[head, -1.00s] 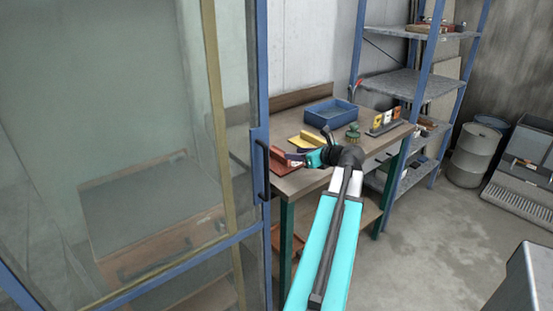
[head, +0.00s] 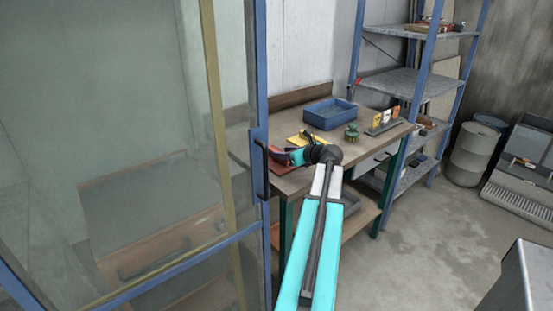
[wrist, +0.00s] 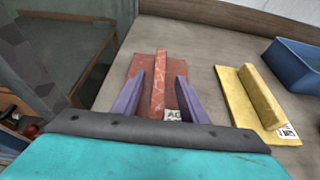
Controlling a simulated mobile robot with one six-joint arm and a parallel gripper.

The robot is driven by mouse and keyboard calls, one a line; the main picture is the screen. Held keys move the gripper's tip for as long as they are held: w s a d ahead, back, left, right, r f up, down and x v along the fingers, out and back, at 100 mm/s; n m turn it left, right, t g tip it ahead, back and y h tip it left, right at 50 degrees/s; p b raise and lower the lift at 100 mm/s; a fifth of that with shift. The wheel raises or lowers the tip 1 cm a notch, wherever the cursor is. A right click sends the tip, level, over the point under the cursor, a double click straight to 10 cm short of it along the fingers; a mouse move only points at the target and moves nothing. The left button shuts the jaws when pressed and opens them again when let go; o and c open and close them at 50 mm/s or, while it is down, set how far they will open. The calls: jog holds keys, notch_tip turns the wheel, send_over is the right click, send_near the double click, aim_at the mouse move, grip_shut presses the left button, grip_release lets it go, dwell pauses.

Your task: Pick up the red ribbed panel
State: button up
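The red ribbed panel (wrist: 160,62) lies flat on the wooden workbench, with a raised rib along its middle and a white label near its close end. In the head view the panel (head: 284,169) is partly hidden by my gripper (head: 279,155). In the wrist view my gripper (wrist: 160,80) is open. Its two purple fingers stand on either side of the rib, with a visible gap on each side. Whether the fingertips touch the panel's base, I cannot tell.
A yellow ribbed panel (wrist: 254,100) lies to the right of the red one. A blue bin (head: 330,113), a green brush (head: 352,132) and a rack of small items (head: 383,121) stand further along the bench. A blue-framed glass door (head: 258,150) is close on the left.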

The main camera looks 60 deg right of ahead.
jog(key=shift+w, duration=0.2)
jog(key=shift+p+x, duration=0.45)
jog(key=shift+x, duration=2.15)
grip_shut()
